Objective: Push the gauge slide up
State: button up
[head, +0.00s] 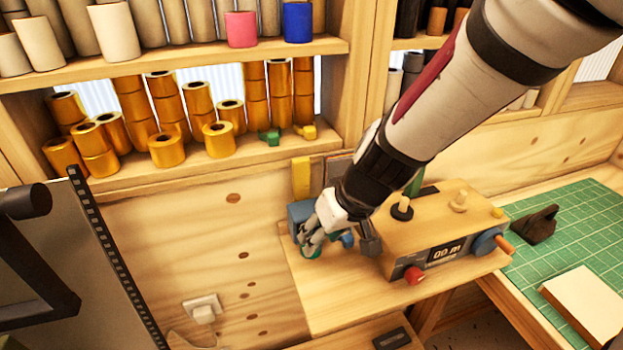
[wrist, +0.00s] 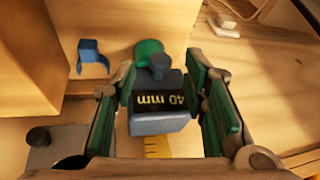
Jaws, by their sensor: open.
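The gauge slide is a blue-grey block (head: 298,213) on the wooden panel, partly hidden by my gripper in the head view. In the wrist view the slide (wrist: 160,122) shows an upside-down "40 mm" display and a round grey knob. A yellow scale strip (head: 301,176) rises above it in the head view; it also shows in the wrist view (wrist: 156,147). My gripper (head: 318,238) is at the slide. In the wrist view its open green-padded fingers (wrist: 161,78) stand on either side of the block, with nothing gripped. Whether they touch it is unclear.
A wooden machine box (head: 440,228) with a display, red knob and crank stands close to the right of my gripper. A shelf of gold foil rolls (head: 165,148) is above left. A green cutting mat (head: 575,235) lies at right. A blue clip-shaped part (wrist: 90,57) is nearby.

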jog(key=shift+b+x, duration=0.3)
jog(key=shift+x, duration=0.8)
grip_shut()
notch_tip(320, 180, up, 9)
jog(key=p, duration=0.6)
jog(key=shift+w+r, duration=0.1)
jog(key=shift+w, duration=0.05)
